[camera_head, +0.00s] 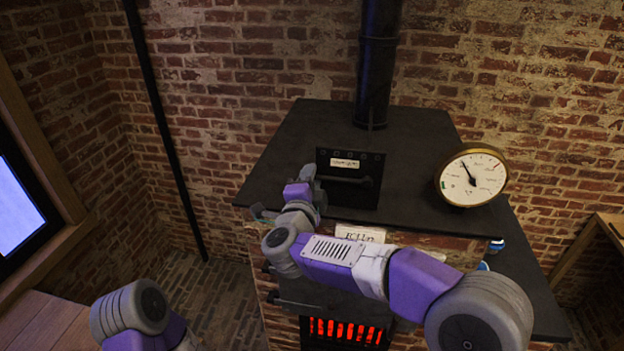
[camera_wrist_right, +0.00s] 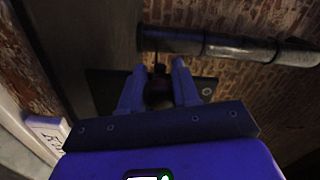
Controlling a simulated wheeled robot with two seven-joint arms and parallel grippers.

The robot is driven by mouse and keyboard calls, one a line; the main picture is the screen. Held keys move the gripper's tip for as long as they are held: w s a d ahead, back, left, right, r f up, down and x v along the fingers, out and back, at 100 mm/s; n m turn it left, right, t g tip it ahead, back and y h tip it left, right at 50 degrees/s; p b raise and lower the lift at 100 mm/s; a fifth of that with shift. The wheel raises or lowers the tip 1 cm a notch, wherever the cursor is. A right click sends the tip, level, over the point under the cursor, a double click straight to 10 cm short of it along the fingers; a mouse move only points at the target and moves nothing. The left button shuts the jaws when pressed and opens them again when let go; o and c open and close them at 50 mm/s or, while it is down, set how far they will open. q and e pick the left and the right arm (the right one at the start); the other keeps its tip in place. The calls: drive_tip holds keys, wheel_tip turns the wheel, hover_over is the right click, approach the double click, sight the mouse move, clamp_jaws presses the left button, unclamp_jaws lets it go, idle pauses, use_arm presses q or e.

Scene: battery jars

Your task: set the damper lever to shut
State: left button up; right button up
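A black upright panel (camera_head: 358,158) with a pale label stands on the stove top in the head view. A dark bar, which looks like the damper lever (camera_head: 350,181), runs across its lower part. My right gripper (camera_head: 307,175) is just left of the panel; its fingertips are hard to make out there. In the right wrist view its two fingers (camera_wrist_right: 158,70) are apart, with a dark knob-like thing (camera_wrist_right: 158,88) between them. I cannot tell whether they touch it. Of my left arm only a link shows at the lower left; its gripper is out of view.
A black flue pipe (camera_head: 376,75) rises behind the panel. A round brass-rimmed gauge (camera_head: 472,176) stands on the right of the black stove top (camera_head: 300,135). A small sign (camera_head: 360,233) is at the front edge, behind my right arm. Glowing bars (camera_head: 345,330) show below.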

drive_tip(key=o, duration=0.5)
drive_tip(key=shift+d+f, duration=0.1)
drive_tip(key=shift+c, duration=0.2)
drive_tip(key=b+v, duration=0.1)
drive_tip(key=v, duration=0.6)
drive_tip(key=shift+s+b, duration=0.3)
